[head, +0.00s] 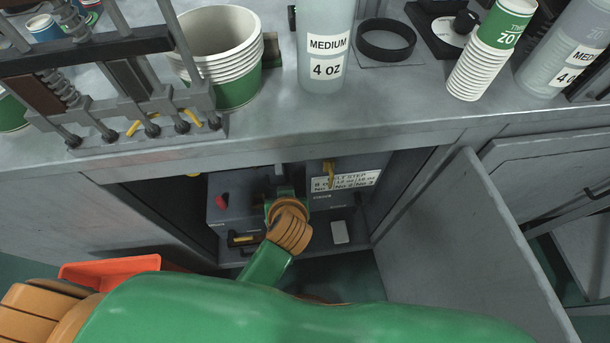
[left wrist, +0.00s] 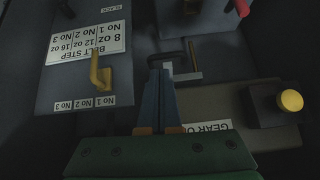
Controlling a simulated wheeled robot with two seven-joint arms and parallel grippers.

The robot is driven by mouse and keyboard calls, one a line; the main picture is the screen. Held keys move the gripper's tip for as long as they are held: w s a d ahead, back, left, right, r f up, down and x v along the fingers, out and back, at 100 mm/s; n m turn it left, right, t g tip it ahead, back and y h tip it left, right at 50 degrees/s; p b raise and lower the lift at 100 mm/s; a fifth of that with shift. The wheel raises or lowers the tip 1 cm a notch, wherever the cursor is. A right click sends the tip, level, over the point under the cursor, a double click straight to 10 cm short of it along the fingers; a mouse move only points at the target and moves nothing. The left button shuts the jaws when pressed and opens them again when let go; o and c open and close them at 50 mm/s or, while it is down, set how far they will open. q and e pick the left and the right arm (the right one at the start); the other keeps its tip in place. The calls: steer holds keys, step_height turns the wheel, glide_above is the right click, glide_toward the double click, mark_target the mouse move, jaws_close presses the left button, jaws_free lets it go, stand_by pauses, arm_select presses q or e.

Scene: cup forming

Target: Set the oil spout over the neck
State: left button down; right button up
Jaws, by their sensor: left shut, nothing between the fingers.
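My left gripper (head: 281,176) reaches into the open cabinet under the counter. In the left wrist view its fingers (left wrist: 160,80) are shut and pressed together, with nothing seen between them. A dark bent piece (left wrist: 168,60) lies just beyond the fingertips, and a thin bent rod (left wrist: 193,62) stands right of it. I cannot tell whether either is the oil spout or its neck, or whether the fingers touch them. A partly hidden label reading "GEAR O" (left wrist: 207,127) is right of the fingers. My right gripper is not in view.
A yellow lever (left wrist: 101,72) stands by the "BELT STEP" plate (left wrist: 89,48). A yellow button (left wrist: 291,100) sits on a black box to the right. The open cabinet door (head: 475,245) bounds the right side. Stacked cups (head: 215,48) stand on the counter.

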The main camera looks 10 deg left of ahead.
arm_select(q)
steer(key=shift+w+r+n, duration=0.2)
steer(key=shift+r+n, duration=0.2)
steer(key=shift+r, duration=0.55)
steer(key=b+x, duration=0.2)
steer(key=x, duration=0.8)
steer(key=shift+w+b, duration=0.1)
steer(key=shift+b, duration=0.3)
steer(key=shift+r, duration=0.1)
